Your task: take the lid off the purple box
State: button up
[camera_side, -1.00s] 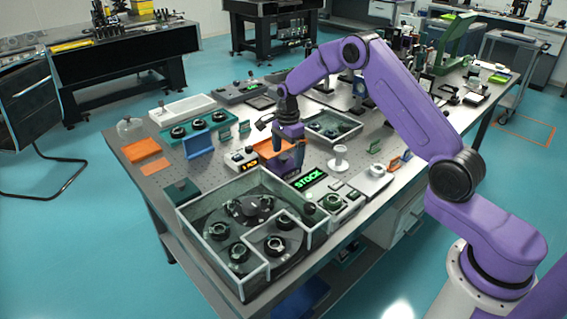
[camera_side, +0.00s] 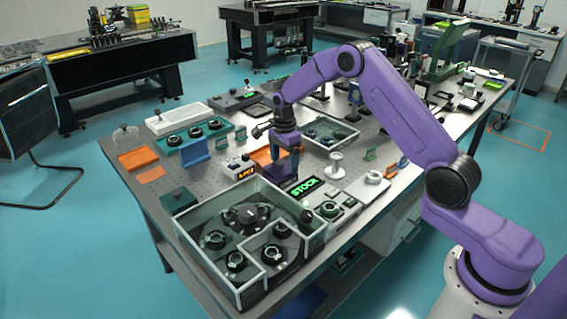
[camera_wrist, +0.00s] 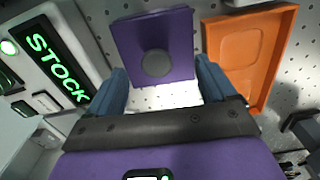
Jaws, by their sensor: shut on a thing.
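The purple box (camera_side: 281,173) stands on the perforated table, directly under my gripper (camera_side: 286,153) in the side view. In the wrist view its flat purple lid (camera_wrist: 178,30) shows from above, with a round grey knob (camera_wrist: 155,63) on it. The box's walls are hidden in the wrist view. I cannot tell from the side view whether there is a gap between lid and box.
An empty orange tray (camera_wrist: 240,60) lies right beside the lid. A lit green STOCK sign (camera_side: 303,187) is close by on the other side. A clear-walled enclosure (camera_side: 187,236) with dark round parts stands in front, and a smaller walled tray (camera_side: 329,146) behind.

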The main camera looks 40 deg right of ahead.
notch_tip(320, 180, up, 2)
jog(key=shift+r, duration=0.25)
jog(key=s+r, duration=1)
jog(key=s, duration=0.4)
send_near(311, 163)
jog(key=shift+n, duration=0.4)
jog(key=shift+d+f, duration=0.15)
jog(key=shift+f, duration=3.1)
